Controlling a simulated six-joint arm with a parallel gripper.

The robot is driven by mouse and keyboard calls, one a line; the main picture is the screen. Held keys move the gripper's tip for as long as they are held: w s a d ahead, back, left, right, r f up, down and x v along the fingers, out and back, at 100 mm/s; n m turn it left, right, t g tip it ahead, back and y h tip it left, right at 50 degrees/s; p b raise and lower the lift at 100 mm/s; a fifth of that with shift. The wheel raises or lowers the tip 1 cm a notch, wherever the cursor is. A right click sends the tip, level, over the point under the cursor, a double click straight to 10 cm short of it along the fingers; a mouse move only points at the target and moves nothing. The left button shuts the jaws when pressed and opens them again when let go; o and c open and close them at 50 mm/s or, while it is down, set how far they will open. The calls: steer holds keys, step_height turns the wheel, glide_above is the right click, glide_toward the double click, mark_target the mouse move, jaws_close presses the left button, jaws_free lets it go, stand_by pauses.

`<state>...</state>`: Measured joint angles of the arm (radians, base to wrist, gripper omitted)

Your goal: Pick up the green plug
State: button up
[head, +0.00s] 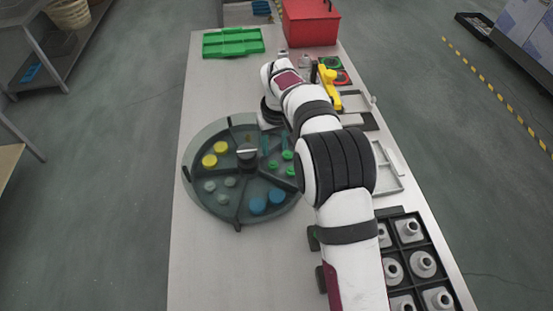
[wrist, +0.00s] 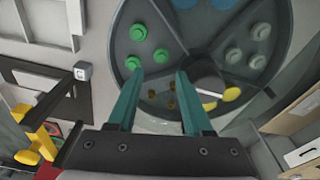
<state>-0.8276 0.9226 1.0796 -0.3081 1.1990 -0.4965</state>
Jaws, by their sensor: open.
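Three green plugs stand together in one compartment of the round grey divided tray (head: 190,180). In the head view they are at its right side, beside my arm: one green plug (head: 287,155) and two others near it. In the wrist view, green plugs (wrist: 138,32) lie ahead of and around my left fingertip; the nearest (wrist: 133,62) is close to that fingertip. My gripper (wrist: 158,73) is open and empty, its two teal fingers over the tray, with small brown pieces (wrist: 153,93) showing between them. It also shows in the head view (head: 269,143).
Other compartments hold yellow (head: 209,161), pale teal (head: 210,186) and blue plugs (head: 257,205). A dark central hub (wrist: 205,78) rises close to my right finger. A red box (head: 311,24), green tray (head: 233,42), yellow clamp (head: 329,88) and black fittings tray (head: 411,270) stand around.

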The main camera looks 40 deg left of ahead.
mark_target(273, 163)
steer(key=f, duration=0.5)
steer(key=a+f, duration=0.1)
steer(key=f, duration=0.1)
steer(key=shift+w+f, duration=0.1)
steer(key=shift+f, duration=0.3)
steer(key=shift+d, duration=0.1)
jaws_close()
